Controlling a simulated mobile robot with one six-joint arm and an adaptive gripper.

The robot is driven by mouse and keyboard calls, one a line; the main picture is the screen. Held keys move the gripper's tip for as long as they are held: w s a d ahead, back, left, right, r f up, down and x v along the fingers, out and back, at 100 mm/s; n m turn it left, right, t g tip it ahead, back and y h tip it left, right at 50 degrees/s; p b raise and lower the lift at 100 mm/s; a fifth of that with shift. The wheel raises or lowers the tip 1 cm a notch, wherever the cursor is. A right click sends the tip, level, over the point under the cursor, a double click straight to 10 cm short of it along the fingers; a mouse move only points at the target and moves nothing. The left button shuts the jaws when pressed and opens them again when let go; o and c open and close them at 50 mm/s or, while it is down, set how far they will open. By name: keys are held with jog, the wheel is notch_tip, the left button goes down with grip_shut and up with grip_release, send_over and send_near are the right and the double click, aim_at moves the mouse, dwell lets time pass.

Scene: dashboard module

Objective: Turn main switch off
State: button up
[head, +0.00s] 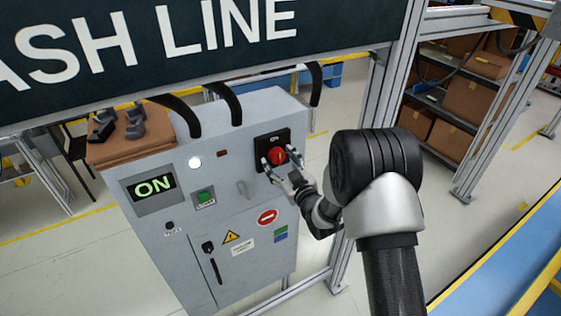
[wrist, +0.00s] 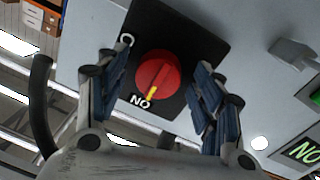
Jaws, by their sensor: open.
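The main switch is a red rotary knob (head: 277,156) on a black plate at the upper right of the grey control cabinet (head: 180,240). In the wrist view the red knob (wrist: 157,75) shows a yellow mark pointing at the "ON" lettering, which appears upside down. I cannot tell how near the fingertips are to the plate. The display (head: 153,186) reads ON in green.
A green button (head: 204,197) and a lit white lamp (head: 195,163) sit left of the switch. Black cables (head: 225,100) arch above the cabinet. A metal frame post (head: 385,90) stands to the right.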

jog(key=shift+c, duration=0.3)
jog(key=c, duration=1)
jog(key=shift+m+b, duration=0.4)
jog(key=shift+b, duration=0.05)
jog(key=m+b, duration=0.3)
jog(key=shift+m, duration=0.4)
jog(key=m+b, duration=0.1)
jog(key=m, duration=0.3)
jog(key=shift+g+b, duration=0.3)
jog(key=m, duration=0.4)
jog(key=shift+r+g, duration=0.2)
jog(key=shift+g, duration=0.1)
jog(key=m, duration=0.4)
jog(key=shift+r+y, duration=0.1)
jog(key=shift+y, duration=0.2)
jog(key=shift+m, duration=0.4)
